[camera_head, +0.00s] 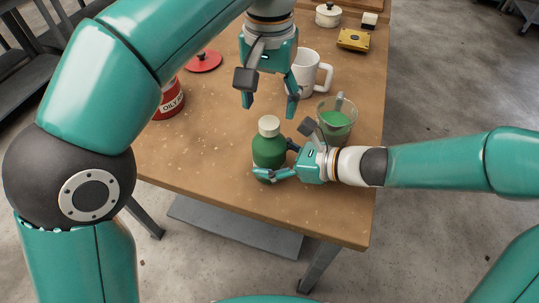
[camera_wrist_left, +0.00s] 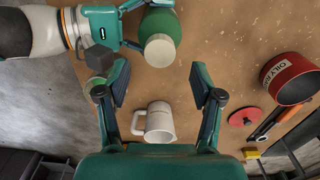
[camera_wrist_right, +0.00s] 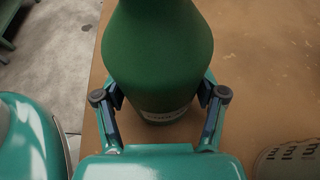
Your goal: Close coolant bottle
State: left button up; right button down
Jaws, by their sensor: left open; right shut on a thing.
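The green coolant bottle (camera_head: 268,151) stands upright near the front of the table with a cream cap (camera_head: 268,126) on its top. In the left wrist view the bottle (camera_wrist_left: 159,25) and its cap (camera_wrist_left: 160,50) show from above. I cannot tell how tightly the cap sits. My right gripper (camera_head: 278,160) is shut on the bottle's lower body from the right; the right wrist view shows its fingers on both sides of the bottle (camera_wrist_right: 158,60). My left gripper (camera_head: 270,105) is open and empty, pointing down above and just behind the cap.
A white mug (camera_head: 304,75) stands behind my left gripper. A glass with green liquid (camera_head: 336,122) stands right of the bottle, close to my right wrist. A red "OILY" can (camera_head: 171,100), red lid (camera_head: 204,62), yellow box (camera_head: 354,39) and white pot (camera_head: 328,14) are farther off.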

pick_arm(q)
jog(key=shift+r, duration=1.45)
pick_arm(e)
grip_release()
jog(key=v, duration=1)
jog(key=shift+s+d+r, duration=0.1)
jog(key=shift+d, duration=0.3)
jog(key=shift+s+d+r, duration=0.2)
jog(key=shift+s+d, duration=0.05)
jog(key=shift+d, duration=0.2)
